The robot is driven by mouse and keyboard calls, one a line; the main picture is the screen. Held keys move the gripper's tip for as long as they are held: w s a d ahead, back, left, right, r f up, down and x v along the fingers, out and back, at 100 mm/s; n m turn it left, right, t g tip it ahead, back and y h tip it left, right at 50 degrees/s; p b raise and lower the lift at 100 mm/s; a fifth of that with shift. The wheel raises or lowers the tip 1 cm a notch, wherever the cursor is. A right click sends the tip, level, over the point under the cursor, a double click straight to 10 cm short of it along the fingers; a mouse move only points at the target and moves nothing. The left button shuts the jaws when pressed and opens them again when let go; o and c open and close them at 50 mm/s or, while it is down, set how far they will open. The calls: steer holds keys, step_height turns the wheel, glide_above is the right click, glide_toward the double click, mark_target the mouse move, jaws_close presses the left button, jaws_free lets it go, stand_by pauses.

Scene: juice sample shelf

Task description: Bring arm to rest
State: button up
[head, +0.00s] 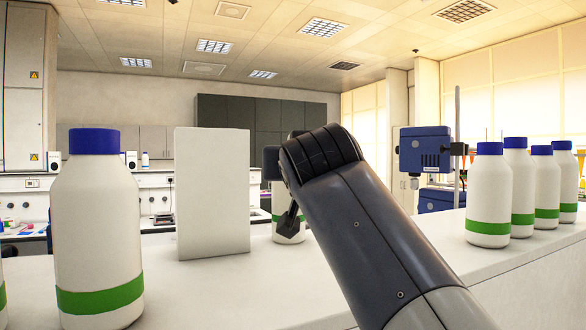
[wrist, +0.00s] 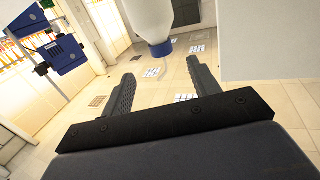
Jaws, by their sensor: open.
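My gripper (head: 291,213) is in the middle of the head view, at the end of my dark arm reaching in from the lower right. In the wrist view my gripper (wrist: 162,70) is open, its two black fingers spread with nothing between them. A white bottle (head: 286,232) with a green band stands on the counter behind my gripper, its top hidden by the arm. In the wrist view, which is upside down, a white bottle (wrist: 145,18) with a blue cap (wrist: 161,49) is just beyond the fingertips, apart from both fingers.
A white upright block (head: 212,195) stands left of my gripper on the white counter (head: 210,290). A large white bottle (head: 97,235) is near at the left. Several bottles (head: 489,195) stand in a row at the right. A blue device (head: 425,150) is behind.

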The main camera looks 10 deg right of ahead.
stand_by(0.3)
steer(key=w+p, duration=0.1)
steer(key=w, duration=0.3)
steer(key=w+d+p, duration=0.1)
steer(key=w+p, duration=0.1)
steer(key=w, duration=0.1)
steer(key=w+p, duration=0.2)
steer(key=w, duration=0.2)
steer(key=shift+w+d+r, duration=0.15)
steer(key=shift+w+d, duration=0.05)
steer(key=shift+w, duration=0.35)
steer(key=shift+s+r, duration=0.1)
steer(key=shift+r, duration=1.05)
steer(key=shift+f, duration=0.1)
